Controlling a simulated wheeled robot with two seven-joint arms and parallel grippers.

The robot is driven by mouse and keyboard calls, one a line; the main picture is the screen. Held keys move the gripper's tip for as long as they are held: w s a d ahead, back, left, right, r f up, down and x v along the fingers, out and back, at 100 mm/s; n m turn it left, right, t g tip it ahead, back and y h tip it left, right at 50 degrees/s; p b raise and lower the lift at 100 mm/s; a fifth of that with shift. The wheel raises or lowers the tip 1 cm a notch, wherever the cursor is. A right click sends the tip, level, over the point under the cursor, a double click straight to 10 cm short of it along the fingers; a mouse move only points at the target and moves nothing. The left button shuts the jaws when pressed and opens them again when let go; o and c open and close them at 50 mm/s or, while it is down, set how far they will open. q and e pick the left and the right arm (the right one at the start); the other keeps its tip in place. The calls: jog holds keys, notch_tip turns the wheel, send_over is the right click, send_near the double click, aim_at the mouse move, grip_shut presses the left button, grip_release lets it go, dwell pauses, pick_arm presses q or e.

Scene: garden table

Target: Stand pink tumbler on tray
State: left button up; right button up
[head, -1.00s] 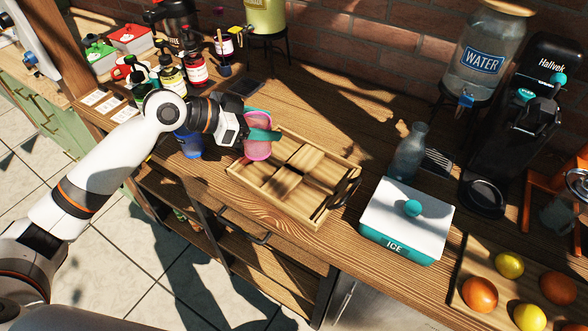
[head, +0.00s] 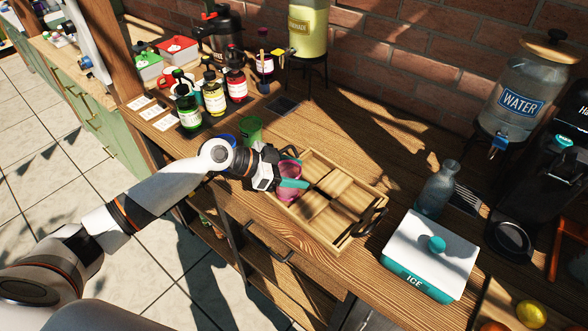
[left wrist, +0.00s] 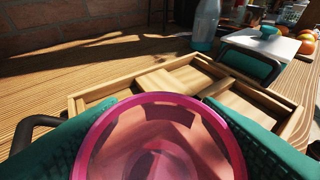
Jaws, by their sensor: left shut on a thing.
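The pink tumbler (head: 287,184) is a translucent cup, upright or nearly so, at the left end of the wooden tray (head: 352,178). My left gripper (head: 290,182) is shut on it, with teal fingers on either side. In the left wrist view the tumbler's round rim (left wrist: 160,98) fills the lower middle, with the tray (left wrist: 262,98) beyond it. The tumbler's base is hidden, so I cannot tell whether it touches the tray floor. The tray has slatted sections, a low rim and dark handles. My right gripper is not in view.
A green cup (head: 251,130) and a mostly hidden blue cup stand behind my left gripper. Syrup bottles (head: 213,92) stand at the back left. A glass carafe (head: 437,190) and an ice box (head: 430,255) stand right of the tray. The counter behind the tray is mostly clear.

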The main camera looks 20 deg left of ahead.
pick_arm(q)
jog(key=o, duration=1.1)
jog(key=shift+s+a+r, duration=0.15)
jog(key=shift+s+a, duration=0.05)
jog(key=shift+a, duration=0.15)
jog(key=b+v, duration=0.3)
jog(key=v, duration=0.8)
jog(key=shift+s+r+b, duration=0.1)
jog(key=shift+s+b, duration=0.05)
jog(key=shift+b, duration=0.2)
